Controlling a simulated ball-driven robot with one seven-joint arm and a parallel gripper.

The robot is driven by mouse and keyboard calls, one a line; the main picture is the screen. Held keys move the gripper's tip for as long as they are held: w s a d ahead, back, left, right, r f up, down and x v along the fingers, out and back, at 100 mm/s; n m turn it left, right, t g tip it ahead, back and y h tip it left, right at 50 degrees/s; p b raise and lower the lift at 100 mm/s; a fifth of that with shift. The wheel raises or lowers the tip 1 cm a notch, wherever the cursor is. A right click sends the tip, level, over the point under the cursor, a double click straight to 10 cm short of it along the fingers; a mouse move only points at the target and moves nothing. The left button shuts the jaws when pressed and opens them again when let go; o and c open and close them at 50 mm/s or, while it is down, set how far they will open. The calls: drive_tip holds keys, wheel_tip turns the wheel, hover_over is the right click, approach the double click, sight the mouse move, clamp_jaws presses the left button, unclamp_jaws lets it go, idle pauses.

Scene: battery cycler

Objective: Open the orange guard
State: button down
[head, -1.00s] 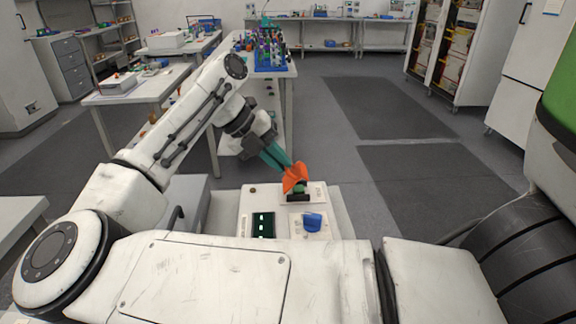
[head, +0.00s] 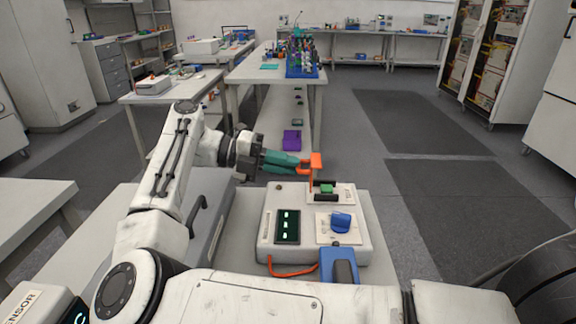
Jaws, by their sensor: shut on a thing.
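The orange guard (head: 316,172) stands upright, swung up at the back left of a small white plate on the cycler box (head: 330,248). A green part (head: 326,188) in a dark surround shows uncovered just to the right of it. My gripper (head: 302,163) comes in level from the left, with teal fingers shut on the guard near its upper part. The exact contact of the fingertips is partly hidden by the guard.
The box also bears a lit display (head: 288,227) and a blue knob (head: 341,222). A blue-and-black object (head: 340,264) and an orange cable (head: 290,270) lie at its front. Behind, a table (head: 260,75) holds a crowded blue rack (head: 302,60). Open floor lies to the right.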

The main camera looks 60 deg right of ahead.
drive_tip(key=shift+f, duration=0.1)
idle(0.4)
drive_tip(key=c, duration=1.2)
unclamp_jaws()
drive_tip(key=b+v, duration=0.1)
drive_tip(key=v, duration=0.9)
drive_tip(key=shift+w+a+b, duration=0.15)
drive_tip(key=shift+w+b, duration=0.15)
drive_tip(key=shift+w, duration=0.1)
drive_tip(key=shift+c, duration=0.2)
